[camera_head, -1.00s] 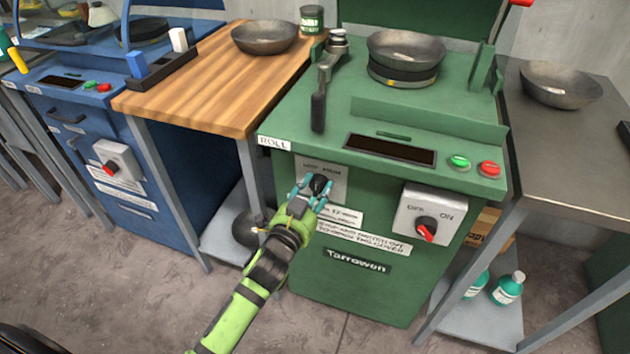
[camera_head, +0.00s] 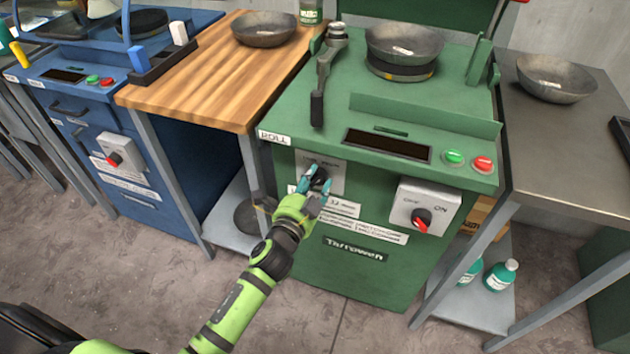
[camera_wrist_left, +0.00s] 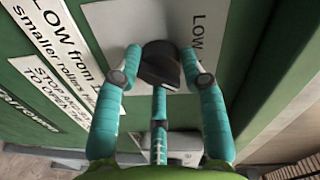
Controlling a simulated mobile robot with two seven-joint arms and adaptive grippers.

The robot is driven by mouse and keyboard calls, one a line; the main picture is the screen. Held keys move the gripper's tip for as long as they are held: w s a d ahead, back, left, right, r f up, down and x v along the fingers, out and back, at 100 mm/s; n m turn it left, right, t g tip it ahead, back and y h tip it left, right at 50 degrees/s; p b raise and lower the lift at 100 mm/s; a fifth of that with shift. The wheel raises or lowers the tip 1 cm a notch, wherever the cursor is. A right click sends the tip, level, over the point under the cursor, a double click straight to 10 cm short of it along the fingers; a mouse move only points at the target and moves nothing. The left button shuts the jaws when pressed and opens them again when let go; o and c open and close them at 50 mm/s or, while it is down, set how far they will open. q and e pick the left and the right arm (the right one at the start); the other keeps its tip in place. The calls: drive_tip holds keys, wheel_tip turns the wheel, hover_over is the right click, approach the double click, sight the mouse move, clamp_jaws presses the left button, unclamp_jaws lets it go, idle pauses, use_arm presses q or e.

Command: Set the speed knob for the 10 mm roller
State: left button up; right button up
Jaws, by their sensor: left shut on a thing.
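The black speed knob (camera_head: 319,178) sits on a grey plate (camera_head: 334,169) on the front of the green machine (camera_head: 290,215), below the "ROLL" label. My left gripper (camera_head: 316,183) is at the knob, its teal fingers shut around it. In the left wrist view the dark knob (camera_wrist_left: 160,66) is between the fingertips (camera_wrist_left: 165,75), with the word "LOW" on the plate to its right. The knob's pointer and the rest of the scale are hidden or too small to read. My right gripper is not in view.
A switch box (camera_head: 425,207) with a red knob is right of the plate. Green (camera_head: 454,157) and red (camera_head: 484,164) buttons sit above it. White instruction labels (camera_head: 362,229) are below the knob. A wooden table (camera_head: 200,90) stands left and a metal table (camera_head: 560,130) right.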

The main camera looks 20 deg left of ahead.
use_arm(q)
drive_tip(key=shift+a+f, duration=0.25)
drive_tip(key=shift+a, duration=0.1)
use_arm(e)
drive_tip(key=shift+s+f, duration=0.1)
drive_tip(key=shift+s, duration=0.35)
use_arm(q)
drive_tip(key=o, duration=1.1)
drive_tip(key=shift+o, duration=0.2)
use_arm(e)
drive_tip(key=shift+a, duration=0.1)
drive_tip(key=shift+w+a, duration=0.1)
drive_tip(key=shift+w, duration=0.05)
use_arm(q)
drive_tip(key=shift+d+r, duration=0.1)
drive_tip(key=s, duration=1.2)
drive_tip(key=shift+a+r, duration=0.4)
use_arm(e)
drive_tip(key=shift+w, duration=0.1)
use_arm(q)
drive_tip(key=shift+w, duration=0.1)
